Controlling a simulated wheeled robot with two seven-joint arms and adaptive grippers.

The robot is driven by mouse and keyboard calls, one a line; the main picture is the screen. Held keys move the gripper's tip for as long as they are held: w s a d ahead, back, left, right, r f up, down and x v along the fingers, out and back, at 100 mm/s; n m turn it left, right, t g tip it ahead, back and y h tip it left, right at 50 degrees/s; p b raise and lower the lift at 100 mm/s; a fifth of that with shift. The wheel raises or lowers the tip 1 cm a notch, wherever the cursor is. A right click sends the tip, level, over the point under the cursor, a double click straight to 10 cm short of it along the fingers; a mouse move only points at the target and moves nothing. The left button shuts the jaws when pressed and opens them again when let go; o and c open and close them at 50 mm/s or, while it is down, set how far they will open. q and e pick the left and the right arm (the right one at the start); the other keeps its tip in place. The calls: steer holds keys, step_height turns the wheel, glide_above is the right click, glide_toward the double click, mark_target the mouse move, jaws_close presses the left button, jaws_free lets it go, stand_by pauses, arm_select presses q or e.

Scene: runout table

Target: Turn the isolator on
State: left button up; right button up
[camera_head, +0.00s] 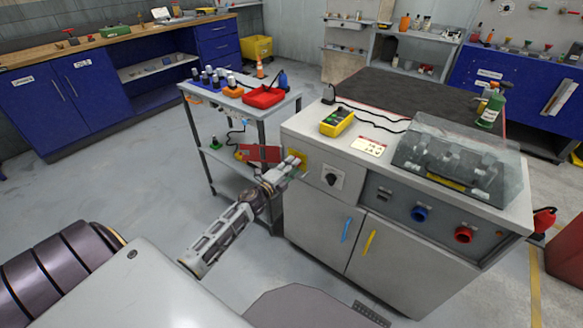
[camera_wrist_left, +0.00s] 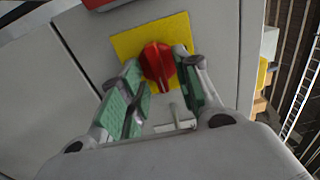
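The isolator is a red rotary knob (camera_wrist_left: 158,66) on a square yellow plate (camera_wrist_left: 126,45), fixed to the grey cabinet front. In the head view the yellow plate (camera_head: 299,160) shows at the cabinet's left end, and my gripper hides most of the knob. My left gripper (camera_head: 287,170) is at the plate. In the left wrist view the green-padded fingers of this gripper (camera_wrist_left: 160,78) are spread, one on each side of the knob. The fingertips are very close to its sides; I cannot tell whether they touch. My right gripper is in neither view.
The grey cabinet (camera_head: 318,205) carries a black rotary switch (camera_head: 332,180) right of the plate. A yellow handheld unit (camera_head: 337,121) and a clear cover (camera_head: 455,150) are on top. A grey trolley (camera_head: 262,112) with a red tray (camera_head: 264,97) stands close on the left. The floor at left is clear.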

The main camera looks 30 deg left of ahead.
arm_select(q)
steer(key=shift+s, duration=0.2)
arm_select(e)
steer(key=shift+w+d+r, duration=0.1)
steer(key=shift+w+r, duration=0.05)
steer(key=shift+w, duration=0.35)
arm_select(q)
steer(key=s+a, duration=0.1)
steer(key=s, duration=1)
steer(key=shift+s, duration=0.3)
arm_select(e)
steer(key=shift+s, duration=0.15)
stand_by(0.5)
